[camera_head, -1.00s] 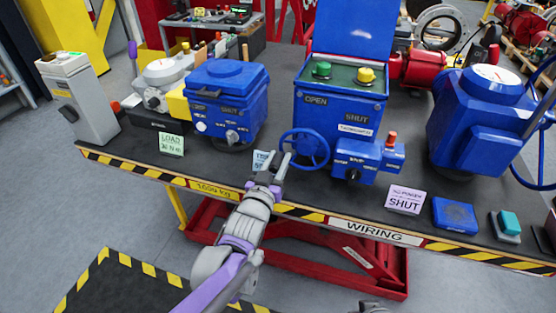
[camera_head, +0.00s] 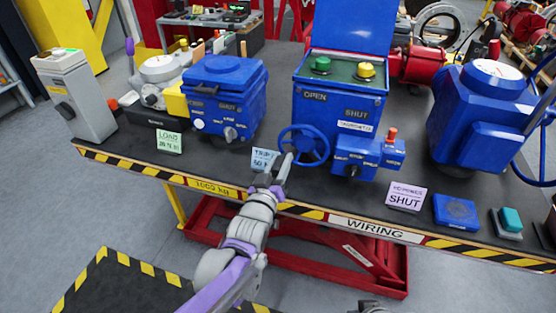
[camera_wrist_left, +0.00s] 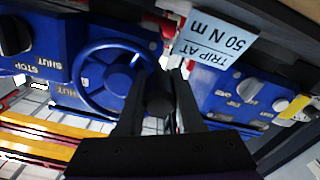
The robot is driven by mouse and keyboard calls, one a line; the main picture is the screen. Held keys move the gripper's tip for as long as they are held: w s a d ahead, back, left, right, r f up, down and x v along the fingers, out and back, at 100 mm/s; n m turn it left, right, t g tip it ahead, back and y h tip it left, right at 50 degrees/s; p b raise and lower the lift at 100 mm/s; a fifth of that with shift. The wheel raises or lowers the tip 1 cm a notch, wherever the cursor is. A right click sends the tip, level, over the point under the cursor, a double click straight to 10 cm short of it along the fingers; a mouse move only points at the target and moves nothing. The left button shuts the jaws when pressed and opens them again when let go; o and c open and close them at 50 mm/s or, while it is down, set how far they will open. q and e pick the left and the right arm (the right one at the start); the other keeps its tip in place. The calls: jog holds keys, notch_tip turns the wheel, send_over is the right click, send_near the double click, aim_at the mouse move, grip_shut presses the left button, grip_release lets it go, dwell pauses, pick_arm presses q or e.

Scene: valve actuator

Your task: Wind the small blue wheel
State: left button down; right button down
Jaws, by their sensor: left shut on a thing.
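The small blue wheel (camera_head: 304,146) has a round rim, spokes and a hub. It stands upright on the front of the blue actuator (camera_head: 340,105), on the lid-open box's left side. It also shows in the left wrist view (camera_wrist_left: 111,76), left of the fingers. My left gripper (camera_head: 281,169) is at the wheel's lower left rim. In the wrist view its two fingers (camera_wrist_left: 161,100) are shut on a dark round handle (camera_wrist_left: 159,97) beside the rim. Where the handle joins the wheel is hidden. A grey part at the bottom edge may be my right gripper (camera_head: 369,307); its jaws cannot be made out.
A blue card (camera_head: 264,160) reading "TRIP AT 50 N m" stands just left of the wheel. A smaller blue housing (camera_head: 358,158) with a black knob is at its right. A lilac "SHUT" card (camera_head: 405,196) stands further right. The table's striped front edge (camera_head: 215,187) runs below.

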pick_arm(q)
jog(key=n, duration=0.1)
jog(key=d+f+n, duration=0.1)
jog(key=n, duration=0.1)
jog(key=shift+s+f, duration=0.1)
jog(key=shift+s, duration=0.1)
jog(key=n, duration=0.1)
jog(key=d+n, duration=0.1)
jog(key=shift+s+d+f+n, duration=0.15)
jog(key=shift+s+f+n, duration=0.05)
jog(key=shift+f+n, duration=0.15)
jog(key=shift+s+d+f+n, duration=0.2)
jog(key=shift+d+n, duration=0.4)
jog(key=shift+n, duration=0.65)
jog(key=shift+s+d+f+n, duration=0.15)
jog(key=shift+d+n, duration=0.45)
jog(key=shift+n, duration=0.6)
jog(key=c, duration=0.5)
grip_release()
jog(key=shift+r, duration=0.1)
jog(key=shift+c, duration=0.2)
jog(key=shift+s, duration=0.15)
jog(key=p+v, duration=0.1)
jog(key=v, duration=0.9)
jog(key=shift+s, duration=0.3)
